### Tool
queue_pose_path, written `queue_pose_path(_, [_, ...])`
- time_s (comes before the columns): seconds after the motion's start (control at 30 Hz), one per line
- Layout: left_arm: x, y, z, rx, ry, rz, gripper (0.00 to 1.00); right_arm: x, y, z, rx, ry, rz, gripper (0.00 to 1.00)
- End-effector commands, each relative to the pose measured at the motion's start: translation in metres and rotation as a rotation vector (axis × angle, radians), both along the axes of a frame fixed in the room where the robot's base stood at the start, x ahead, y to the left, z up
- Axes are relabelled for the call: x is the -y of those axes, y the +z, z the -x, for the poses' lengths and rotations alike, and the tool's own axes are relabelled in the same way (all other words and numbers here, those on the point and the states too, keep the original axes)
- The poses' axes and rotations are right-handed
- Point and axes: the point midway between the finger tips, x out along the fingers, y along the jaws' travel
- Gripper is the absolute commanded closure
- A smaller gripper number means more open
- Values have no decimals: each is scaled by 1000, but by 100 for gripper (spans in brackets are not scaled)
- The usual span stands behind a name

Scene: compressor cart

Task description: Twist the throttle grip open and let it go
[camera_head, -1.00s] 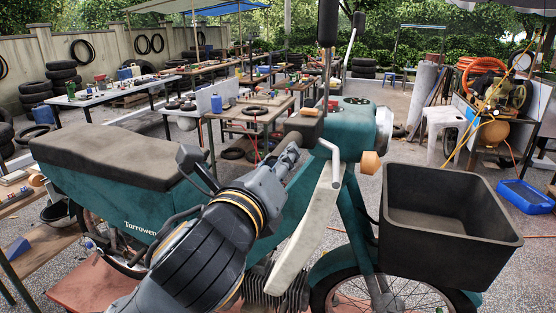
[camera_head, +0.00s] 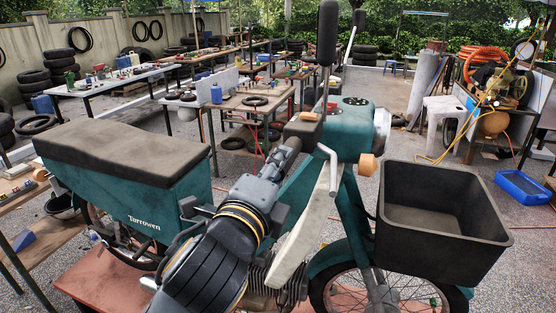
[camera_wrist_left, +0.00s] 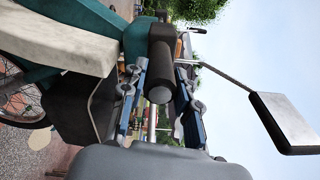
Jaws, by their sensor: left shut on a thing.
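The dark throttle grip (camera_head: 303,129) is on the handlebar of a teal motorcycle (camera_head: 352,130) in the head view. In the left wrist view the throttle grip (camera_wrist_left: 161,70) is a dark cylinder with its rounded end toward the camera. My left gripper (camera_head: 290,148) reaches it from the lower left. In the left wrist view the fingers of my left gripper (camera_wrist_left: 161,88) lie on both sides of the grip, shut on it. The exact finger contact is partly hidden. My right gripper is not in view.
A silver lever (camera_head: 333,165) sits close right of the grip. A mirror (camera_head: 327,32) rises above it and also shows in the left wrist view (camera_wrist_left: 285,122). A black front basket (camera_head: 440,245) is at the right, the dark seat (camera_head: 125,145) at the left. Workbenches stand behind.

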Motion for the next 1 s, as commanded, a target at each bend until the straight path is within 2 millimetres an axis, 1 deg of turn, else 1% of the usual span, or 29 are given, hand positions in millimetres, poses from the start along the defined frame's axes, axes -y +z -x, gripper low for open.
queue_pose_path(0.03, [0, 2, 0, -12, 1, 36, 100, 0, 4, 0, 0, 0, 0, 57])
queue_pose_path(0.1, [0, 2, 0, -29, 0, 86, 100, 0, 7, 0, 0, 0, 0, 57])
queue_pose_path(0.4, [0, 1, 0, -77, 1, 237, 100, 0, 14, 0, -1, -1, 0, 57])
queue_pose_path(0.63, [0, 1, 0, -92, 1, 286, 100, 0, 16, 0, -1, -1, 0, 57])
queue_pose_path(1.0, [0, 1, 0, -93, 1, 294, 100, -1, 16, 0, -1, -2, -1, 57])
